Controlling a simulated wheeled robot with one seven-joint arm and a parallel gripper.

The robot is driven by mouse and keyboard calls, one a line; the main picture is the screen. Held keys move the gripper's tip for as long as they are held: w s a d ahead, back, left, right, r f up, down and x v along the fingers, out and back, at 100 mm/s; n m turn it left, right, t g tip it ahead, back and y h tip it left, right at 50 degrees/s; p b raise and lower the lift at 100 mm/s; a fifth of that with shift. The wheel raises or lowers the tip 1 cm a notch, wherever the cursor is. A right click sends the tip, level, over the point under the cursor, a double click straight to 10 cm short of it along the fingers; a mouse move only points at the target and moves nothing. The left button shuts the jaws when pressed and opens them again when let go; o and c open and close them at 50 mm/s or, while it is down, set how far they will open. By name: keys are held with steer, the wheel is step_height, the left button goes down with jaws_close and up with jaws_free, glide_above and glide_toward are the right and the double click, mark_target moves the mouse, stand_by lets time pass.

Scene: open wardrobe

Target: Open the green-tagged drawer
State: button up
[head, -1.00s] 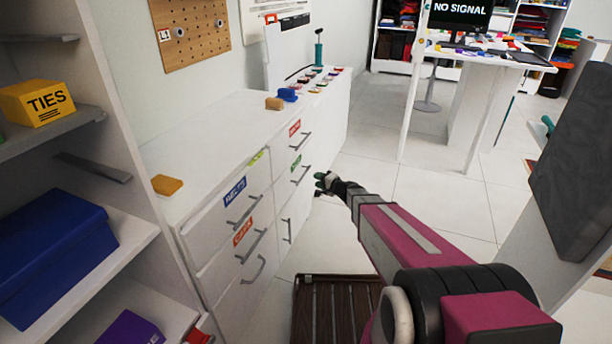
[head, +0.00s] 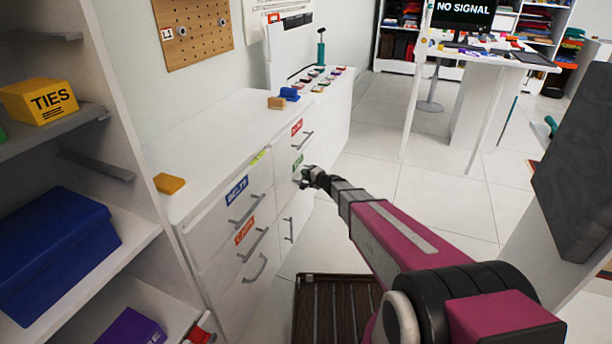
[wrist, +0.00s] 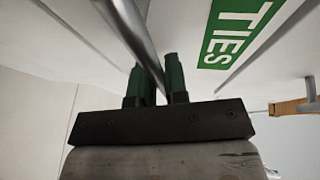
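The drawer with the green tag (head: 297,161) is in the right column of the white dresser, below a red-tagged drawer. Its front looks flush with the dresser. In the wrist view the green tag (wrist: 236,30) reads "TIES". My gripper (head: 304,177) is at this drawer's handle and hides most of it in the head view. In the wrist view the grey bar handle (wrist: 133,30) runs down between the green fingers of my gripper (wrist: 158,70). The fingers are close together, with the bar filling the gap.
Drawers with a red tag (head: 296,127), a blue tag (head: 237,190) and an orange tag (head: 243,231) surround it. A brown slatted piece (head: 335,310) sits low in front of the dresser. An open shelf stands at left. Floor right of the dresser is clear.

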jaws_close()
steer(key=s+d, duration=0.3)
steer(key=d, duration=0.6)
steer(key=s+d, duration=0.3)
steer(key=d, duration=0.6)
steer(key=s+d, duration=0.3)
steer(key=d, duration=0.6)
steer(key=shift+s, duration=0.35)
steer(key=o, duration=0.5)
jaws_free()
steer(key=shift+a, duration=0.1)
steer(key=shift+o, duration=0.2)
steer(key=v, duration=1.1)
steer(key=shift+r, duration=0.1)
